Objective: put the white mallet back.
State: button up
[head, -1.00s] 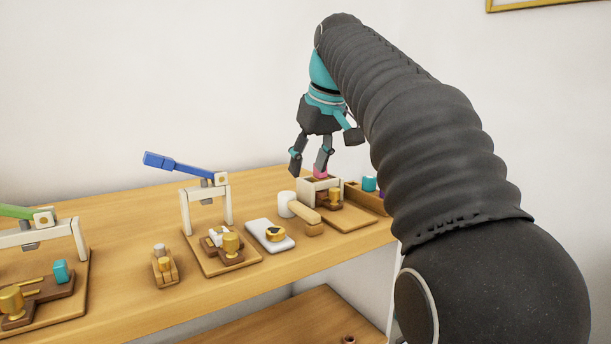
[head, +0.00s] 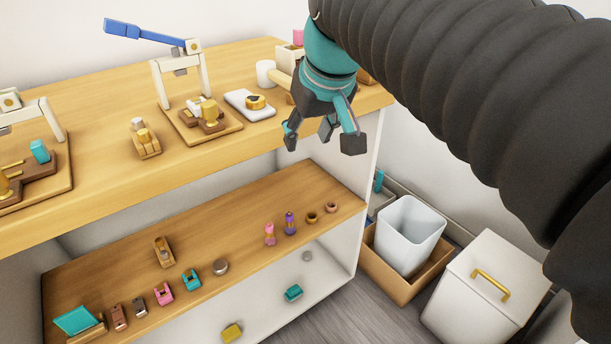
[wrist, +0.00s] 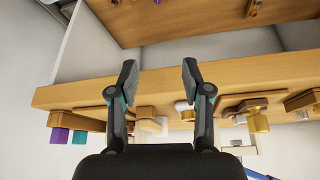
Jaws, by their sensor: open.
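The white mallet lies on the wooden counter near its right end. Its white head (head: 265,73) shows in the head view, with the pale wooden handle (head: 281,79) running right until my gripper hides the rest. My gripper (head: 322,138) is open and empty, right of the mallet and in front of the counter's edge in the picture. The wrist view shows the open fingers (wrist: 160,78) with nothing between them, over the counter's front edge. A pale wooden piece (wrist: 153,125) below them may be the handle; I cannot tell.
A white plate with a gold piece (head: 249,104) and a press with a blue lever (head: 178,75) stand left of the mallet. A lower shelf (head: 200,240) holds small parts. A white bin (head: 410,235) and a lidded box (head: 485,290) stand on the floor at right.

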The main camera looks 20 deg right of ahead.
jog(key=s+f+m, duration=0.1)
jog(key=s+f, duration=1)
jog(key=f, duration=0.4)
